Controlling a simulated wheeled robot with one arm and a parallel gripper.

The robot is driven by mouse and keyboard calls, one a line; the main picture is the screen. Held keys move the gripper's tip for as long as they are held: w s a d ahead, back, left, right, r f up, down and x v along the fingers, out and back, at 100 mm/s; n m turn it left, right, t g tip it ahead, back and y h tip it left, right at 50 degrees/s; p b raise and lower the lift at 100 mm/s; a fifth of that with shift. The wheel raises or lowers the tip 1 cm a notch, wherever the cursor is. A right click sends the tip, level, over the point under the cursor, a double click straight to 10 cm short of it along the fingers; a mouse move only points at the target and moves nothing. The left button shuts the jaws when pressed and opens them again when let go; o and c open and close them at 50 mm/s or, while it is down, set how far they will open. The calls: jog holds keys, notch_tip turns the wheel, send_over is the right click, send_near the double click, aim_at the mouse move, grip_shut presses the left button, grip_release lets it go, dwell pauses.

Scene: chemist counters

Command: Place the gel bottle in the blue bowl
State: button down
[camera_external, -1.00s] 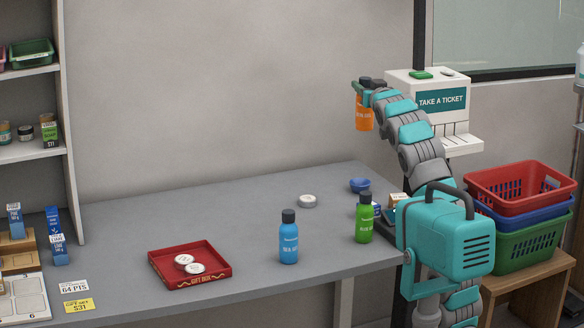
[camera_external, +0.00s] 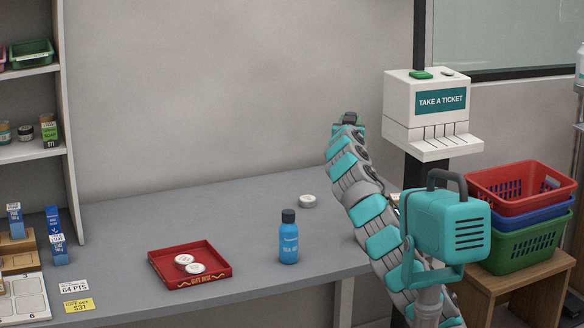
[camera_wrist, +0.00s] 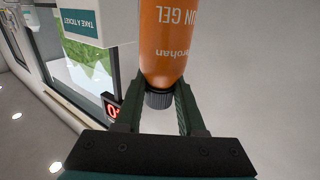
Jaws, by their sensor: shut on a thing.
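The orange gel bottle (camera_wrist: 165,40) is in the wrist view, its label lettering upside down and its dark cap toward my gripper. My gripper (camera_wrist: 159,92) is shut on it at the cap end, with one green finger on each side. In the external view my gripper (camera_external: 348,118) is up high at the end of the raised arm, above the back of the counter. The bottle is hidden behind my arm there. The blue bowl is not visible in either current view; my arm covers the place where it stood.
A blue bottle (camera_external: 289,238) stands on the grey counter (camera_external: 130,225), near a red tray (camera_external: 222,280) holding white tins. A white tin (camera_external: 308,201) lies farther back. The ticket dispenser (camera_external: 400,120) stands right of my arm. Stacked baskets (camera_external: 520,222) are at far right.

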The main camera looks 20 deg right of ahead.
jog(key=s+d+f+m+g+h+p, duration=0.1)
jog(key=d+f+m+g+h+p, duration=0.1)
jog(key=d+f+m+g+h, duration=0.6)
jog(key=w+d+f+p, duration=0.1)
jog(key=w+f+p, duration=0.1)
jog(key=w, duration=0.5)
jog(key=w+d+f+n+y+p, duration=0.1)
jog(key=w+d+f, duration=0.1)
jog(key=w+f, duration=0.2)
jog(key=w, duration=0.3)
jog(key=shift+w+d+f+n+t+p, duration=0.15)
jog(key=shift+w+f+n+t+p, duration=0.15)
jog(key=shift+w+f+t+p, duration=0.1)
jog(key=shift+f+b, duration=0.5)
jog(key=shift+b, duration=0.35)
jog(key=c, duration=0.5)
grip_release()
jog(key=shift+r, duration=0.15)
